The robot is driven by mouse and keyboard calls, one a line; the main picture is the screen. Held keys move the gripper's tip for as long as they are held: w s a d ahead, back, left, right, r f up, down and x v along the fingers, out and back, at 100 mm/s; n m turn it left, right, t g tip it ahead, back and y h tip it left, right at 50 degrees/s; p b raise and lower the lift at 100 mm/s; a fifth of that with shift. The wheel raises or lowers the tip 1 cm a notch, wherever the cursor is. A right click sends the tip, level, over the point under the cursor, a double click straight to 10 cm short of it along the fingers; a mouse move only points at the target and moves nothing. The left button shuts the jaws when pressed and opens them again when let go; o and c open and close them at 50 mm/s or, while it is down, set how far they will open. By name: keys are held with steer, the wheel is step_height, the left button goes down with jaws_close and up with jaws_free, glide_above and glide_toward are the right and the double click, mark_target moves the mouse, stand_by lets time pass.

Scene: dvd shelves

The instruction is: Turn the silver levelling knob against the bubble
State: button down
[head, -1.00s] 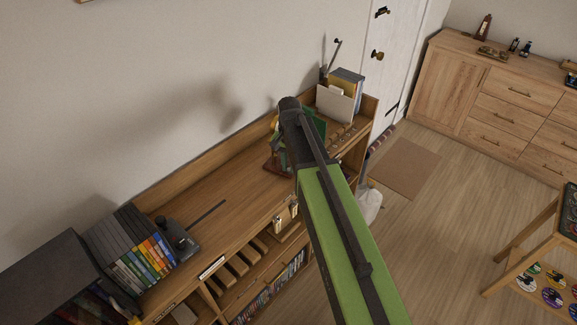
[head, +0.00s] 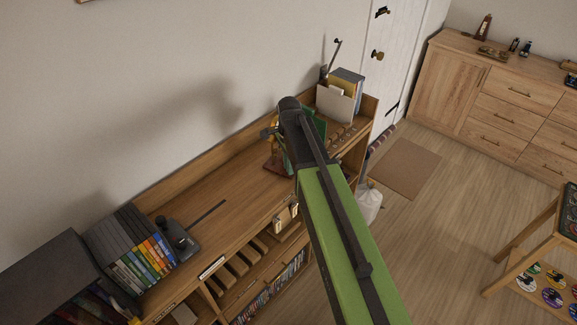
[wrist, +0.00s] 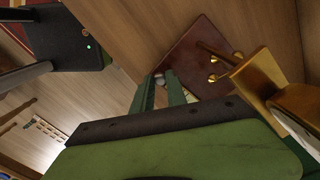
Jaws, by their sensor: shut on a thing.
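The silver levelling knob (wrist: 161,77) is a small rounded piece at the near edge of a dark red-brown base plate (wrist: 198,45) in the wrist view. My gripper (wrist: 162,82) has its two green fingers shut on the knob, which shows only partly between the tips. A brass instrument (wrist: 246,72) stands on the plate, to the right of the fingers. In the head view my arm hides the gripper and knob; part of the red-brown plate (head: 273,168) shows on the wooden shelf top. I cannot make out the bubble in either view.
Farther left are a dark device (head: 178,240) and a row of cases (head: 140,250). A white file holder (head: 335,104) stands beyond my arm, near the wall.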

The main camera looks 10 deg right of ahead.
steer(key=shift+m, duration=0.3)
stand_by(0.4)
steer(key=c, duration=1.3)
jaws_free()
steer(key=shift+c, duration=0.2)
steer(key=shift+r, duration=0.1)
step_height(320, 180, up, 17)
steer(key=p, duration=1.7)
steer(key=shift+r, duration=0.15)
